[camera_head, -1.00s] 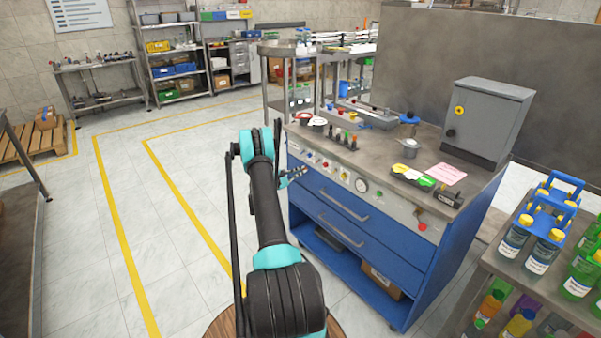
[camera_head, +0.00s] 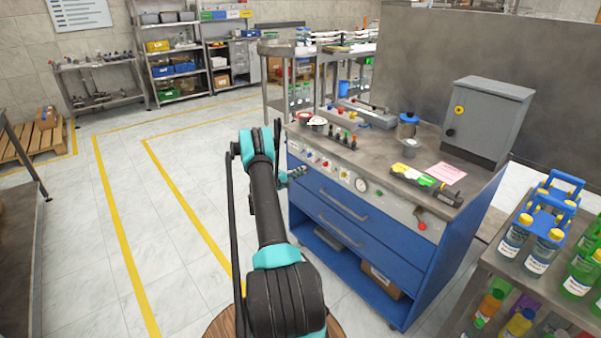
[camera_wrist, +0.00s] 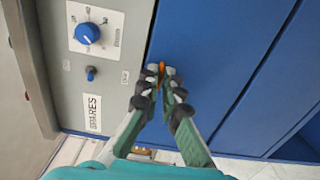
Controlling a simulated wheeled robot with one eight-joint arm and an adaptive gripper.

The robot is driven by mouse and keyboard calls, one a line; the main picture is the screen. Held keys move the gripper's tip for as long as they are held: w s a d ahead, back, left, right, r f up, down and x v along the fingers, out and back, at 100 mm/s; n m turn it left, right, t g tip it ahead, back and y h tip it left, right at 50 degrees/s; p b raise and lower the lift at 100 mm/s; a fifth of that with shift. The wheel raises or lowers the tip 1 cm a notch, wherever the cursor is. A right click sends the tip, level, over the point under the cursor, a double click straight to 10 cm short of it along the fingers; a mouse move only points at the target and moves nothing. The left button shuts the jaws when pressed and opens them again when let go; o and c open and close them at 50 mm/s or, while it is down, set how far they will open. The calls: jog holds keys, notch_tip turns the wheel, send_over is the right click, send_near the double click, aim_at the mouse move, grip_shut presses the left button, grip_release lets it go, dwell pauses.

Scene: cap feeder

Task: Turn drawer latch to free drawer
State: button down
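The drawer latch is a small orange piece (camera_wrist: 161,68) at the edge between the grey panel and the blue drawer front in the wrist view. My gripper (camera_wrist: 160,78) has its two fingertips close together around it, covering most of it. The latch's turned angle is hard to tell. In the head view my gripper (camera_head: 291,175) is at the left end of the cabinet's upper blue drawer (camera_head: 335,200), just below the control panel. The drawer looks flush with the cabinet front.
A blue knob (camera_wrist: 87,33) and a small blue-tipped switch (camera_wrist: 91,73) sit on the grey panel near my gripper. The worktop (camera_head: 375,160) carries jars, tools and a grey box (camera_head: 490,115). The floor left of the cabinet is clear.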

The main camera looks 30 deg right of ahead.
dwell(0.3)
jog(key=c, duration=1.7)
grip_release()
jog(key=a, duration=0.8)
jog(key=s+a, duration=0.1)
jog(key=a, duration=0.3)
